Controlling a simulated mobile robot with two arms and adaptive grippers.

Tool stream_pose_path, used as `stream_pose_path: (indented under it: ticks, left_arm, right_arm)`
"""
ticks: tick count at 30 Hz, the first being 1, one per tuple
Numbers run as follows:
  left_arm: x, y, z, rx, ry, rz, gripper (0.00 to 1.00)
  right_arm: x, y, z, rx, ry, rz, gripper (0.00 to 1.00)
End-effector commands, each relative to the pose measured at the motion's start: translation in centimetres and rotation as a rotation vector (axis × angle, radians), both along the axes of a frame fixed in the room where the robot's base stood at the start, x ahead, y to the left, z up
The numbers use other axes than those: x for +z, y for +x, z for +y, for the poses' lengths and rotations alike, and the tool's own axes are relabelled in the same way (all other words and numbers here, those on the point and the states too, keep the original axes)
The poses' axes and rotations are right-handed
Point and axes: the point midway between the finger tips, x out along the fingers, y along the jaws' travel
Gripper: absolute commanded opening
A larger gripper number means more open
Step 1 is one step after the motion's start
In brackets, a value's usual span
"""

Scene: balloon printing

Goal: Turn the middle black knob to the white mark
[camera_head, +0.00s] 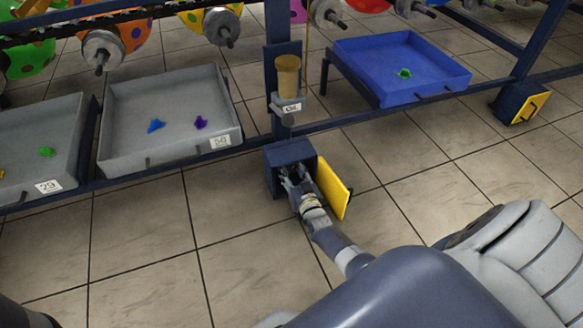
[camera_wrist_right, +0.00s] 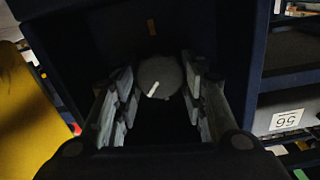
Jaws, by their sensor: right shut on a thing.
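My right gripper (camera_head: 291,176) reaches into the box. In the right wrist view a round dark grey knob (camera_wrist_right: 160,72) sits inside the box between my fingers, which are shut on its two sides. A short white line (camera_wrist_right: 152,89) shows on the lower left of the knob's face. My left gripper is not in view.
Grey trays (camera_head: 170,112) with small balloons stand to the left, and a blue tray (camera_head: 400,68) stands to the right. A gold cylinder (camera_head: 288,77) is on the post above the box. Another box with a yellow door (camera_head: 527,107) is at far right. The tiled floor is clear.

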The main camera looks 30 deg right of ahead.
Motion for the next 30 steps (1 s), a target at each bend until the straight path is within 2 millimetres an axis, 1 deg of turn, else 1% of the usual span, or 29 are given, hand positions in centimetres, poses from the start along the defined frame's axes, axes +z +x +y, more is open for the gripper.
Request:
stream_pose_path:
  ticks: [6, 15, 21, 30]
  left_arm:
    - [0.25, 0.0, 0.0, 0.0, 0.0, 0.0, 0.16]
    - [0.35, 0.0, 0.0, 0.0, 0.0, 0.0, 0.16]
    - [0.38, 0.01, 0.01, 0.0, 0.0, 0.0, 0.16]
    - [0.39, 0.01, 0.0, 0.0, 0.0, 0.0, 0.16]
  right_arm:
    - [-0.04, 0.02, 0.14, 0.0, -0.18, 0.045, 0.15]
    - [-0.06, 0.04, 0.23, 0.0, -0.361, 0.089, 0.15]
    - [-0.08, 0.06, 0.29, 0.001, -0.425, 0.104, 0.15]
    - [-0.1, 0.05, 0.27, 0.001, -0.452, 0.11, 0.15]
